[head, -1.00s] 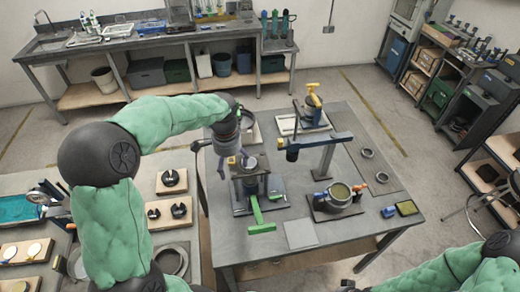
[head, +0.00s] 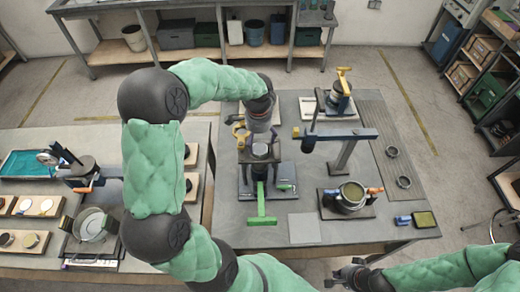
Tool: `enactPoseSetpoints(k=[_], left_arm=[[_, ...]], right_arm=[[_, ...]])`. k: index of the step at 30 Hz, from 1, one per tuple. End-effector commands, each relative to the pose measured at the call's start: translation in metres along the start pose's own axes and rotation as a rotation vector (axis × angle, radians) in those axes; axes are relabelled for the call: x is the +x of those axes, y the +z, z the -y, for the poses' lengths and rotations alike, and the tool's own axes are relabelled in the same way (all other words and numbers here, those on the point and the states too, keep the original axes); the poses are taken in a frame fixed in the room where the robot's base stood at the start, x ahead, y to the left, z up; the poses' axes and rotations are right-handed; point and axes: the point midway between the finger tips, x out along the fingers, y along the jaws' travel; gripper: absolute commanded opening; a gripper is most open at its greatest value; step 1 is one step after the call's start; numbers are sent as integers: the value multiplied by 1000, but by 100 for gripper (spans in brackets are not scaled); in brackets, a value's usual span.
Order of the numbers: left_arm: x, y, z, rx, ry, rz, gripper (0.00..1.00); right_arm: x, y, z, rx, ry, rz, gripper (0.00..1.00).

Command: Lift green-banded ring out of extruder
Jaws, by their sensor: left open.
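The frame with the long green lever (head: 262,205), which appears to be the extruder, stands on the left part of the grey metal table. A round grey cylinder top (head: 261,150) shows in its upper part. I cannot make out a green band on any ring there. My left gripper (head: 258,138) is open, pointing down just above and behind this top, and it partly hides the frame. I cannot tell whether its fingers touch anything. My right gripper (head: 343,274) is low at the bottom edge, apart from the table's tools; its fingers are too small and dark to read.
A blue-armed press (head: 345,134) stands right of the extruder. A round pot (head: 353,195) with orange and blue handles is nearer. A bare grey plate (head: 304,228) lies in front. A yellow-handled tool (head: 343,82) stands behind.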

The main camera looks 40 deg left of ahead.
Motion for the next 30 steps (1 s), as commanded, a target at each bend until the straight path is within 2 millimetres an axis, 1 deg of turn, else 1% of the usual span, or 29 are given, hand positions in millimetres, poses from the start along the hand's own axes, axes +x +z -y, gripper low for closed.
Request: enactPoseSetpoints(k=[1,6,9,12,18,20,21,23,24,25,30], left_arm=[[8,1,-1,1,3,4,82],[33,2,-1,1,4,4,82],[41,2,-1,1,2,2,82],[45,2,-1,1,1,1,82],[45,2,-1,1,1,1,82],[45,2,-1,1,1,1,65],[45,2,-1,1,1,1,54],[45,2,-1,1,1,1,37],[45,2,-1,1,1,1,25],[45,2,-1,1,1,1,20],[44,2,-1,0,1,1,20]], right_arm=[[-1,0,0,0,0,0,0],[-1,0,0,0,0,0,0],[-1,0,0,0,0,0,0],[-1,0,0,0,0,0,0],[-1,0,0,0,0,0,0],[-1,0,0,0,0,0,0],[-1,0,0,0,0,0,0],[-1,0,0,0,0,0,0],[-1,0,0,0,0,0,0],[-1,0,0,0,0,0,0],[-1,0,0,0,0,0,0]])
